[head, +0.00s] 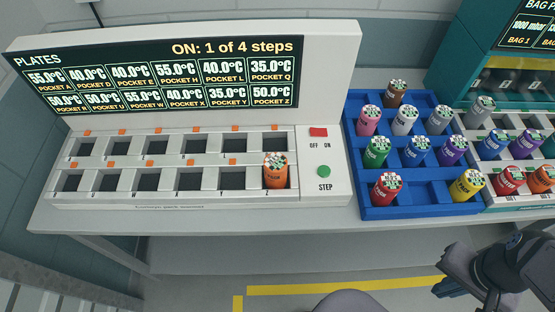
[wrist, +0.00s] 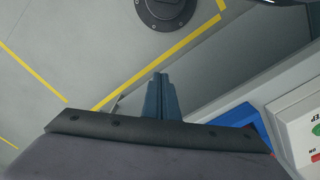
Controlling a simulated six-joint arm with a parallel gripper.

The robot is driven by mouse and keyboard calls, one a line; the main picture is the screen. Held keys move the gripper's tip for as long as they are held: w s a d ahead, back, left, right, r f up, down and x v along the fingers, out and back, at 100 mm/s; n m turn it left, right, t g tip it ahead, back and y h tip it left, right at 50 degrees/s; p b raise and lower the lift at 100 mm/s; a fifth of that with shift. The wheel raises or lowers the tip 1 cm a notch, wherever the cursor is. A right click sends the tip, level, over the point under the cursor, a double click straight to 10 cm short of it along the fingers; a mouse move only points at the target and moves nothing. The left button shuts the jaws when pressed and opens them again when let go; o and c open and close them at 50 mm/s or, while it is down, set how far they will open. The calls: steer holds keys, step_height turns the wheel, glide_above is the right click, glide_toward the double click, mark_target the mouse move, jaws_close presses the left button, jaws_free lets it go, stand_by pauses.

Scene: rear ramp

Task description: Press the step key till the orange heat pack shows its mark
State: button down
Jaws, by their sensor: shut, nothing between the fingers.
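The orange heat pack (head: 275,171) stands upright in the front-row right-end pocket, labelled Z, of the white plate warmer (head: 240,199). Its top has a patterned face; I cannot make out a mark on it. The round green step key (head: 323,171) is on the warmer's right panel above the word STEP. The display (head: 170,75) reads "ON: 1 of 4 steps", with 50.0°C for pocket Z. My gripper (wrist: 160,80) is shut and empty, over the floor in front of the bench, apart from the key. In the head view, part of my arm shows at the lower right.
A red OFF/ON switch (head: 318,132) sits just behind the step key. A blue tray (head: 405,210) with several coloured capped packs stands right of the warmer. Further right is a white rack (head: 535,201) with more packs. The warmer's other pockets look empty.

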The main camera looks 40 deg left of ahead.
stand_by(0.5)
steer(key=s+a+r+g+y+p, duration=0.25)
steer(key=a+p, duration=0.25)
steer(key=a, duration=0.6)
steer(key=s+a+r+g+y+p, duration=0.15)
steer(key=a+r+p, duration=0.3)
steer(key=a, duration=0.65)
steer(key=w+a+r+m+t+y, duration=0.2)
steer(key=w+a+r+m, duration=0.1)
steer(key=w+a+m, duration=0.1)
steer(key=w+a+r+m+t+y, duration=0.2)
steer(key=w+a+m, duration=0.3)
steer(key=a, duration=0.4)
steer(key=shift+w+r+m+t+y, duration=0.3)
steer(key=shift+r+m+y, duration=0.1)
steer(key=shift+y, duration=0.2)
steer(key=shift+f, duration=0.1)
